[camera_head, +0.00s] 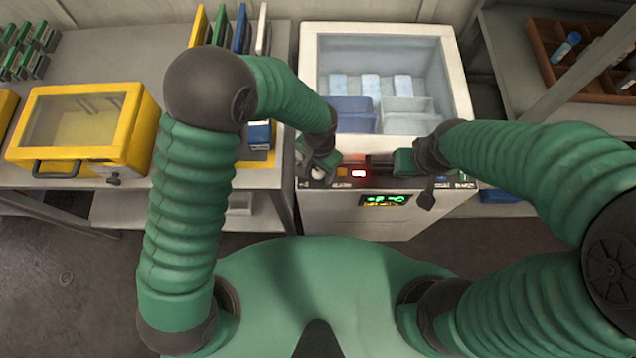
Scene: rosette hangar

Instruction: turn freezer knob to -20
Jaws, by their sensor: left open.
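The white freezer (345,215) stands in front of me with its top open, showing blue and pale boxes inside. Its front control strip has an orange square (342,172), a lit red-white light (358,173) and a green display (384,200) below. My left gripper (322,168) is open at the left end of the strip and covers part of it. I cannot make out the knob or its setting; a small dark round part shows under the gripper. My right gripper (426,192) hangs at the right part of the strip; its fingers are too small and dark to read.
A yellow box with a clear lid (85,125) sits on the grey table (120,60) at left. Coloured upright binders (240,30) stand beside the freezer. A brown divided tray (545,45) is on the right shelf. Grey floor (60,270) is clear at lower left.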

